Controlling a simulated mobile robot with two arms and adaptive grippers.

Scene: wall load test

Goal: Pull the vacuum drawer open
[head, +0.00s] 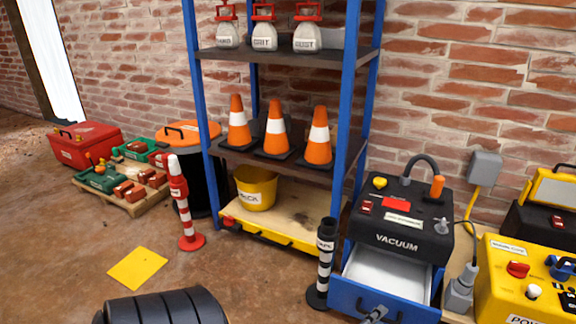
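The vacuum (398,226) is a black-topped unit labelled VACUUM, with a curved black hose, a red switch and an orange knob on top. It stands at the right of the shelf. Its blue drawer (345,297) stands out from the body, and the white inside shows empty. A small dark grey piece at the drawer's front, cut off by the bottom edge, looks like the tip of my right gripper (375,314). Whether it is shut on a handle is hidden. My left gripper is not in view.
A black-and-white striped post (325,262) stands close to the drawer's left side. A yellow power box (520,280) and a grey plug (460,292) are at its right. The blue shelf (349,90) holds cones. A dark ribbed object (165,306) fills the lower left.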

